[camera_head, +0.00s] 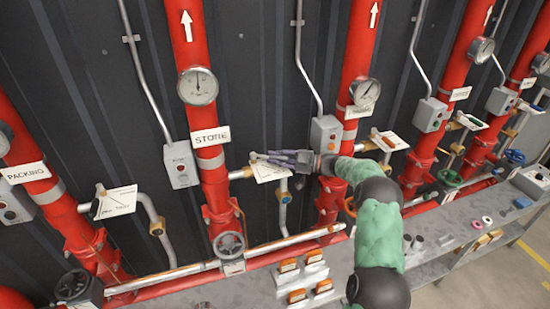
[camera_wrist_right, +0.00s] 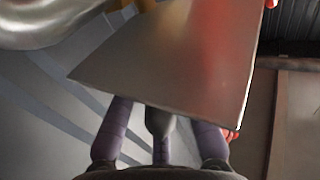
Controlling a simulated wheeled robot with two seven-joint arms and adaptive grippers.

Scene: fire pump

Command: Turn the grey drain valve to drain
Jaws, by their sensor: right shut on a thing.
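My right gripper (camera_head: 270,157) reaches in from the right beside the red pipe labelled STORE. Its purple-grey fingers lie along the top of a white tag plate (camera_head: 268,174) on the side branch. The right gripper is shut on the grey drain valve there; its handle is mostly hidden by the fingers and plate, so I cannot read its angle. In the right wrist view, the fingers (camera_wrist_right: 162,120) run up behind a large grey plate (camera_wrist_right: 180,70), which hides their tips and the grip. My left gripper is not in view.
Red upright pipes with gauges (camera_head: 197,86) and grey switch boxes (camera_head: 181,165) stand close on both sides. A grey bench (camera_head: 425,245) with several buttons runs along the front right.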

